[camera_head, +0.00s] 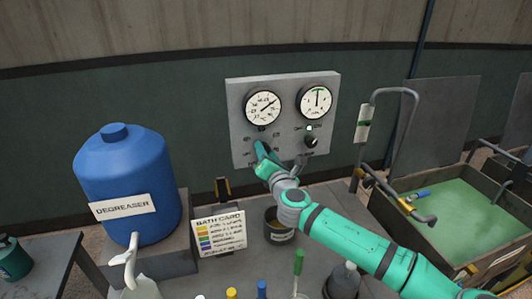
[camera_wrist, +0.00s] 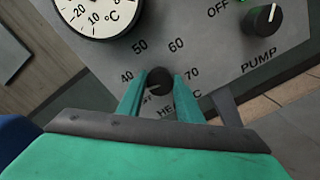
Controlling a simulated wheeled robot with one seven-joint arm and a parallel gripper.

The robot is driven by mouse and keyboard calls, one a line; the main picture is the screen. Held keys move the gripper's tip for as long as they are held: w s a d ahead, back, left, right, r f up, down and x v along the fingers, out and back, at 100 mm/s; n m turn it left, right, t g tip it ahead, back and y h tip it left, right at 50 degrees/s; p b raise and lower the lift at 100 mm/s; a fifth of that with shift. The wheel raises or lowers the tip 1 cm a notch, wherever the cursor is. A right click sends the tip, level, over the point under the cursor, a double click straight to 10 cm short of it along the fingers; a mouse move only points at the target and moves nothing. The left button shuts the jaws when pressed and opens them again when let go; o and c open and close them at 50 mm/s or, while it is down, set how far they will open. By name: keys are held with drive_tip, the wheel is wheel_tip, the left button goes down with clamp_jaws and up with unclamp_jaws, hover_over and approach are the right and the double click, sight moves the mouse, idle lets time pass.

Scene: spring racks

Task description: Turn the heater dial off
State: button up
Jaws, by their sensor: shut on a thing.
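The heater dial (camera_wrist: 159,79) is a small dark knob on the grey control panel (camera_head: 235,118). In the wrist view, numbers from 40 to 70 are printed around it, with a partly covered label below. My gripper (camera_wrist: 160,88) is at the panel with its two green fingers on either side of the dial, shut on it. In the head view my gripper (camera_head: 262,150) covers the dial at the panel's lower left. The dial's pointer direction is hard to make out.
The pump knob (camera_head: 310,141) sits right of the dial, below a round gauge (camera_head: 315,101). A temperature gauge (camera_head: 263,107) is above the dial. A blue degreaser drum (camera_head: 125,175), a bath card (camera_head: 219,232) and several bottles stand below. A green bath (camera_head: 430,200) is at right.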

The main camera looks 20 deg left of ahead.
drive_tip(key=shift+d+n, duration=0.1)
drive_tip(key=shift+n, duration=4.1)
drive_tip(key=o, duration=1)
drive_tip(key=shift+o, duration=0.2)
drive_tip(key=shift+n, duration=0.3)
drive_tip(key=v, duration=1.1)
drive_tip(key=shift+w+f, duration=0.1)
drive_tip(key=shift+f, duration=0.05)
